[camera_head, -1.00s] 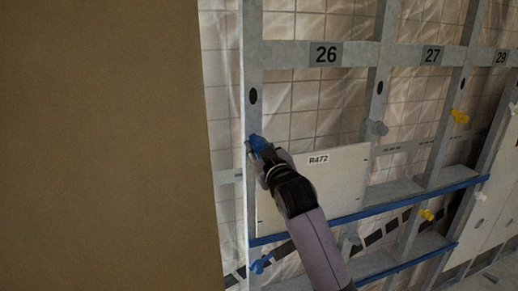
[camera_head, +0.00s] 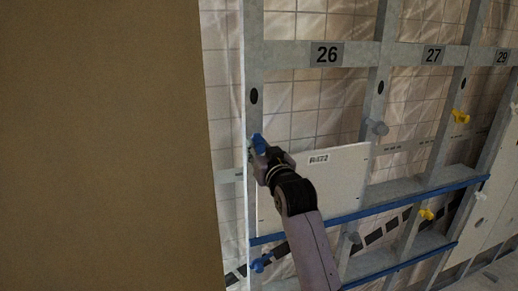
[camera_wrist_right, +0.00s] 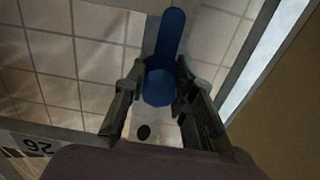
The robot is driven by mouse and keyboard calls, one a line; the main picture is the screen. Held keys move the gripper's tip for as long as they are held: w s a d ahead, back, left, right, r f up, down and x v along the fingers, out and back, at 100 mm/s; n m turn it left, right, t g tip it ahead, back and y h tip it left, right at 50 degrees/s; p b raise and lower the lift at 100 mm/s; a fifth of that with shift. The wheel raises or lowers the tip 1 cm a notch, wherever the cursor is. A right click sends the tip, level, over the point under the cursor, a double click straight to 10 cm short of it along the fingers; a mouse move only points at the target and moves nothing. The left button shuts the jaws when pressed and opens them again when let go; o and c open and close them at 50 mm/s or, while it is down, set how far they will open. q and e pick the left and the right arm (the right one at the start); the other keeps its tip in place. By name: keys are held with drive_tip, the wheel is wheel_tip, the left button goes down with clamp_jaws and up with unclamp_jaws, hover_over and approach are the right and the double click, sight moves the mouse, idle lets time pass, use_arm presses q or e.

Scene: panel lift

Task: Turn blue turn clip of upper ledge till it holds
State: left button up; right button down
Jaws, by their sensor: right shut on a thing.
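The blue turn clip (camera_head: 259,142) sits on the left metal upright of bay 26, by the upper left corner of a pale panel (camera_head: 335,183). My right gripper (camera_head: 260,152) is shut on the clip. In the right wrist view, the fingers (camera_wrist_right: 158,92) flank the clip's round hub, and its long blue tab (camera_wrist_right: 171,35) points to the top of the picture. The panel stands on the upper ledge with its blue edge (camera_head: 410,203). My right arm hides part of the panel and ledge. My left gripper is not in view.
A large brown board (camera_head: 105,145) fills the left side. A second blue clip (camera_head: 260,264) sits lower on the same upright. A grey clip (camera_head: 377,128) and yellow clips (camera_head: 460,116) are on uprights to the right. A lower blue-edged ledge (camera_head: 415,262) runs below.

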drive_tip(key=c, duration=1.3)
unclamp_jaws()
drive_tip(key=v, duration=1.2)
